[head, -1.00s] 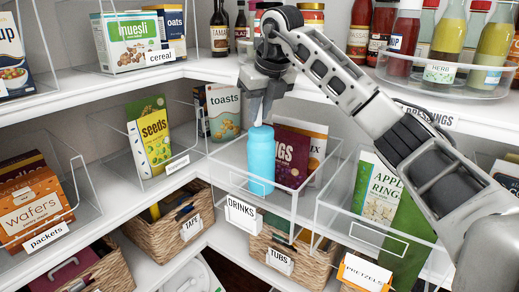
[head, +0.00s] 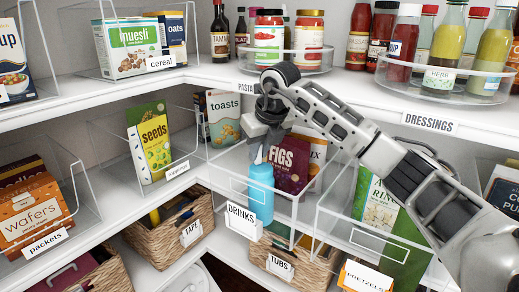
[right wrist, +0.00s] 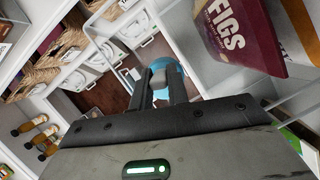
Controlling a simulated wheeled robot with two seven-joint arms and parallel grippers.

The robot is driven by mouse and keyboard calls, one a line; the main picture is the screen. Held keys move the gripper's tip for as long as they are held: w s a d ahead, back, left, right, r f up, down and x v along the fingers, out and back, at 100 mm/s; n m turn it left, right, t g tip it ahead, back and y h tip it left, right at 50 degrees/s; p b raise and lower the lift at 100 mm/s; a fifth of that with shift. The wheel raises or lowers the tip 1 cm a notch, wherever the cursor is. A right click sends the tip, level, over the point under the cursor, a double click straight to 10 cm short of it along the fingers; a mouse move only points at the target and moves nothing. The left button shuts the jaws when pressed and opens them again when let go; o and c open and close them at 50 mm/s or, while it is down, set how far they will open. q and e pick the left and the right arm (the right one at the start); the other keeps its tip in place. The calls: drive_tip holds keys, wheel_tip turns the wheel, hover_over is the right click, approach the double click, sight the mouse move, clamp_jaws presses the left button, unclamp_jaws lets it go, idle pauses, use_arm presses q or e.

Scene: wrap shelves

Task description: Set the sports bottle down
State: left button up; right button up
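The sports bottle (head: 261,192) is light blue and upright. My right gripper (head: 262,152) points down from above and is shut on the bottle's top. In the right wrist view the blue bottle (right wrist: 166,66) shows at the tips of the two dark fingers (right wrist: 163,88). My left gripper is not in view.
A FIGS box (head: 287,166) stands right behind the bottle in the bin. A toasts box (head: 222,117) is at the back left. Clear bins with a seeds pack (head: 150,145) and an apple rings bag (head: 378,205) flank it. The upper shelf holds jars (head: 268,38) above my arm.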

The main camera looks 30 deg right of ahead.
drive_tip(key=o, duration=0.4)
drive_tip(key=shift+r, duration=0.2)
drive_tip(key=shift+v, duration=5.9)
drive_tip(key=shift+s, duration=0.1)
